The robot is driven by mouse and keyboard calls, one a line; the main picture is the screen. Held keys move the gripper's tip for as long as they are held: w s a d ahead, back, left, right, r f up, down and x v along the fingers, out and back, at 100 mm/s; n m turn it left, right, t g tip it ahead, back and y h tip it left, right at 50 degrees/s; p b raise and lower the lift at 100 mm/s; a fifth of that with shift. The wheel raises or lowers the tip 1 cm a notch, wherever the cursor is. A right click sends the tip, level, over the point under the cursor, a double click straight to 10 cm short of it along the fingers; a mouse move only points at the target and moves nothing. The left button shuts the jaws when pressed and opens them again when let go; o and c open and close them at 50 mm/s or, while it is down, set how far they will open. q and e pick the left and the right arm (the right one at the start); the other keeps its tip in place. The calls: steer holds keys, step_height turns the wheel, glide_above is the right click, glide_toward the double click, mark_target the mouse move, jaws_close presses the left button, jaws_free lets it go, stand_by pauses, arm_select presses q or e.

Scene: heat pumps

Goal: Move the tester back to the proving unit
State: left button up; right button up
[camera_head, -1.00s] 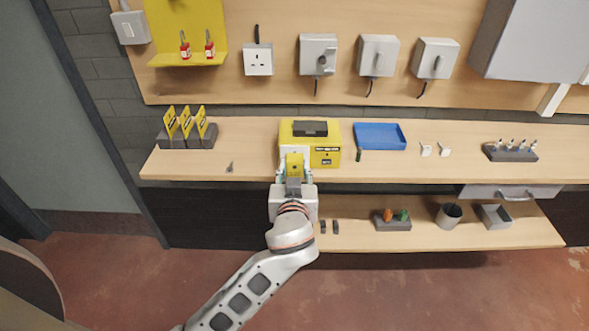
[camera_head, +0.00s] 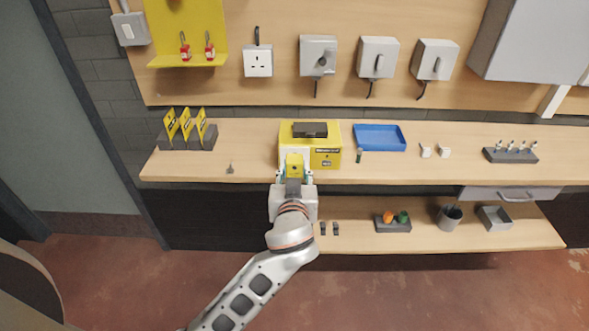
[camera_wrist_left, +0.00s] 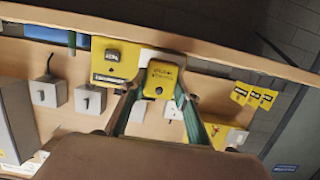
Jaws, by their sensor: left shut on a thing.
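The yellow tester (camera_head: 294,164) is held by my left gripper (camera_head: 294,178) at the front of the workbench. In the left wrist view the tester (camera_wrist_left: 162,78) sits between the two fingers of the left gripper (camera_wrist_left: 155,92), which are shut on it. The proving unit (camera_head: 327,158) looks like a yellow box with a dark block on top and a pale front panel at its left. The tester is in front of that panel and partly hides it. Whether they touch cannot be told. The unit also shows in the left wrist view (camera_wrist_left: 112,62). My right gripper is not in view.
A blue tray (camera_head: 380,137) and a small green item (camera_head: 359,156) are right of the unit. A stand with yellow tags (camera_head: 187,138) is at the left, with a small grey item (camera_head: 230,168) nearer. A lower shelf (camera_head: 350,240) lies below the workbench.

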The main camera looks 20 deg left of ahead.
arm_select(q)
steer(key=shift+w+a, duration=0.1)
steer(key=shift+w, duration=0.15)
steer(key=o, duration=1)
